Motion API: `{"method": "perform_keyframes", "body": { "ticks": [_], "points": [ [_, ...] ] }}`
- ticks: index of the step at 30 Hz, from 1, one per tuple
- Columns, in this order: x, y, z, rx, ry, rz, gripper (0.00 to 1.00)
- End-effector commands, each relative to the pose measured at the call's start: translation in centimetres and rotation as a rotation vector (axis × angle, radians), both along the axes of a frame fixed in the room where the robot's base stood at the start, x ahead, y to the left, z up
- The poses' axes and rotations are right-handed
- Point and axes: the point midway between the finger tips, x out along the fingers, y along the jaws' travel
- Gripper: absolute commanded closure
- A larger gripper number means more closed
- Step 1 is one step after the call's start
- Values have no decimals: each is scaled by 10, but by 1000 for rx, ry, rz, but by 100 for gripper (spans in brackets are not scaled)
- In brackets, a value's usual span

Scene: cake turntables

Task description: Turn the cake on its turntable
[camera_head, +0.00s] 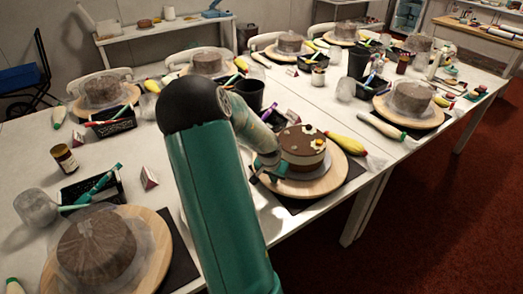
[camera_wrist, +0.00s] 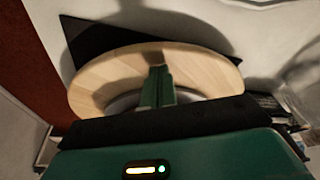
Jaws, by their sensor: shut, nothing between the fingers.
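The cake (camera_head: 303,148), with a brown and white top and a small decoration, sits on a round wooden turntable (camera_head: 308,187) at the middle right of the head view. The turntable also fills the wrist view (camera_wrist: 205,65) as a pale wooden disc. My gripper (camera_head: 268,172) is at the left edge of the turntable, beside the cake. In the wrist view my gripper (camera_wrist: 158,75) shows its green fingers together, over the wooden disc, with nothing between them. Whether the fingertips touch the wood cannot be told. The cake is not clearly visible in the wrist view.
A dark mat (camera_head: 345,187) lies under the turntable. A black cup (camera_head: 249,94) stands behind my arm. Another covered cake (camera_head: 97,247) sits at the front left. The table's front edge is close to the turntable.

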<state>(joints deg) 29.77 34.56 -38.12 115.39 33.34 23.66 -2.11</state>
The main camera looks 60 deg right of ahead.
Motion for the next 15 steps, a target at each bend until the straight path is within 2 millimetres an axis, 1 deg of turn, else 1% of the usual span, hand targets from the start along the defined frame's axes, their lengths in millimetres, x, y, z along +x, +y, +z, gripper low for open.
{"method": "perform_keyframes", "body": {
  "ticks": [5, 8, 11, 15],
  "points": [
    [-1, 0, -7, 0, 1, -1, 100],
    [-2, -1, -6, 0, 0, -2, 100],
    [-12, 0, -7, 1, 0, -5, 100],
    [-32, -1, -6, 0, -1, -7, 100]
  ]
}}
